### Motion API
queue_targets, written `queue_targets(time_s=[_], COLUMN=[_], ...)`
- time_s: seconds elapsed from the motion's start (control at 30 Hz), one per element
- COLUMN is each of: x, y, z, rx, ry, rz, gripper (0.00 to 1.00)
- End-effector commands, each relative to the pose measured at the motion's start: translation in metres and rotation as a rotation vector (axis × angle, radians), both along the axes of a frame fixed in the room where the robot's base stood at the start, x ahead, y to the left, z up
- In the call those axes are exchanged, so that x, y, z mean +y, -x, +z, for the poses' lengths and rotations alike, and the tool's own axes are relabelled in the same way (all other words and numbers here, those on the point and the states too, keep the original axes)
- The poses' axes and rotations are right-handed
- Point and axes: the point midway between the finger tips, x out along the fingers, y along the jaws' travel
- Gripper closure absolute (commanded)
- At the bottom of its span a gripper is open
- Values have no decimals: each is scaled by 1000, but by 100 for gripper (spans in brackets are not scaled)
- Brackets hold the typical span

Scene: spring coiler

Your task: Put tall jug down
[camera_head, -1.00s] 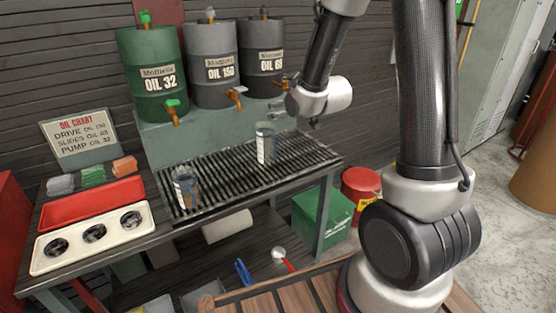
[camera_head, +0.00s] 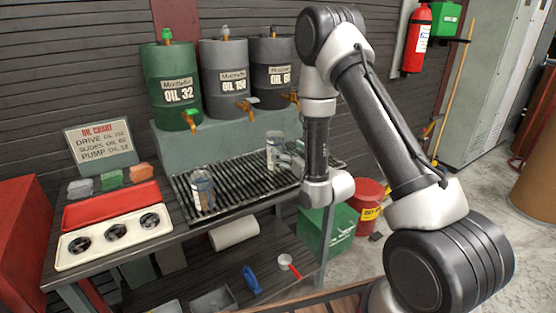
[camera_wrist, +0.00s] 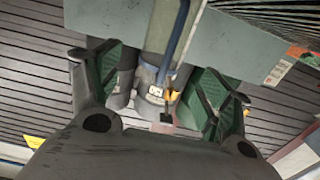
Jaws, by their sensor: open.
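Two clear jugs with labels stand upright on the slatted drain grate (camera_head: 240,182). One jug (camera_head: 274,151) is at the back right, and the other jug (camera_head: 202,190) is at the front left. The back one looks the taller, though distance makes this hard to judge. My gripper is low beside the back jug in the head view, largely hidden by my wrist. In the wrist view my gripper (camera_wrist: 160,68) is open, with green-padded fingers wide apart. A pale see-through body with a blue strip (camera_wrist: 172,40) shows between and beyond them; contact is unclear.
Three oil drums, green (camera_head: 168,84), grey (camera_head: 224,78) and dark (camera_head: 272,74), stand behind the grate with taps facing forward. A cream tray (camera_head: 115,238) with three round holes and a red tray (camera_head: 112,205) lie left. An oil chart (camera_head: 100,145) stands behind them.

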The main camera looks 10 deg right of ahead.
Motion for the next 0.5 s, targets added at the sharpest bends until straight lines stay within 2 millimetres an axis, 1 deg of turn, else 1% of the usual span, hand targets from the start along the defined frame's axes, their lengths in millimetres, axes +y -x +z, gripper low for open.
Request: queue_targets(time_s=[0.27, 0.5], x=[12, 23], y=[-30, -64], z=[0, 1], rx=[-6, -6], ry=[-2, -2], rz=[2, 1], gripper=[22, 22])
